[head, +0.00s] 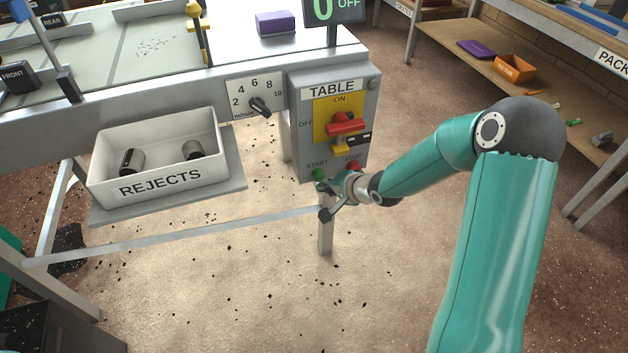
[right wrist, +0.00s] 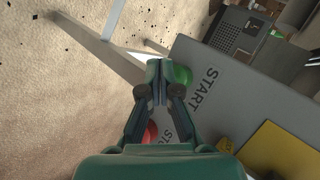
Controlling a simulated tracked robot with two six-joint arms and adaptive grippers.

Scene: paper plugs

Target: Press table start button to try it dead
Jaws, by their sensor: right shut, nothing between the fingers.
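The grey TABLE control box (head: 298,120) hangs on the table's front right corner. Its green START button (head: 319,174) is at the lower left and its red STOP button (head: 353,165) at the lower right. My right gripper (head: 325,188) is shut and empty at START. In the right wrist view its fingertips (right wrist: 157,72) overlap the edge of the green button (right wrist: 182,75); I cannot tell whether they touch it. The red button (right wrist: 150,133) shows beside the fingers. A red switch handle (head: 346,123) lies roughly sideways on a yellow plate. The display (head: 333,10) reads 0 OFF. My left gripper is out of view.
A white REJECTS bin (head: 160,182) with two dark-and-grey cylinders stands left on a shelf. A speed dial (head: 260,105) is left of the box. A purple block (head: 276,23) lies on the table. A packing bench (head: 470,62) stands right. Dark bits litter the floor.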

